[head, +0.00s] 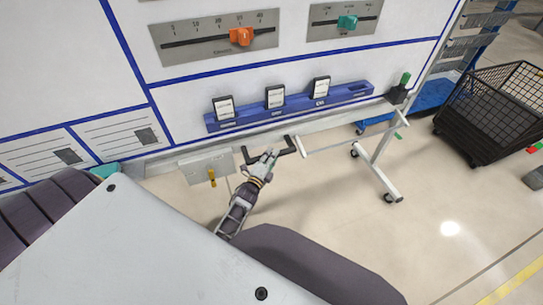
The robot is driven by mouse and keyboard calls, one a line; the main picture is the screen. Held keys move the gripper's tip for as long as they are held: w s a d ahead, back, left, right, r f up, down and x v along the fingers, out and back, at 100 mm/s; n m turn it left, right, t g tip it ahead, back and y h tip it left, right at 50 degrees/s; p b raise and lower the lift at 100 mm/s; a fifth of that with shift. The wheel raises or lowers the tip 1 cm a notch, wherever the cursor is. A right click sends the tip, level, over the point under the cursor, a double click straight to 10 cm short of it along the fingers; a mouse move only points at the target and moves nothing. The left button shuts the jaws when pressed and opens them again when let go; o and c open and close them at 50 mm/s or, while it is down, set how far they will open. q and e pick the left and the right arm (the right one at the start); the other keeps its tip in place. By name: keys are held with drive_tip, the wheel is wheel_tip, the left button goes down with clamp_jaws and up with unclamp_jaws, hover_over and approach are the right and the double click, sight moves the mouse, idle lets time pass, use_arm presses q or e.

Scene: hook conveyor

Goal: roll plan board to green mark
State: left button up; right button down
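The plan board (65,60) is a large white panel with blue lines that fills the top left of the head view. It stands on a white frame with a castored foot (380,175) at its right end. A dark handle bar (285,150) projects at its lower edge. My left gripper (267,157) is at this handle, its fingers overlapping it in the picture. I cannot tell whether they are closed around it. My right gripper is not in view.
A blue tray (350,94) with several cards runs along the board's lower part. A black wire crate (490,117) on castors stands at the right, near a blue base (432,95). The floor at lower right is clear, with a yellow line (515,285).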

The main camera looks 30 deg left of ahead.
use_arm(q)
drive_tip(key=o, duration=0.3)
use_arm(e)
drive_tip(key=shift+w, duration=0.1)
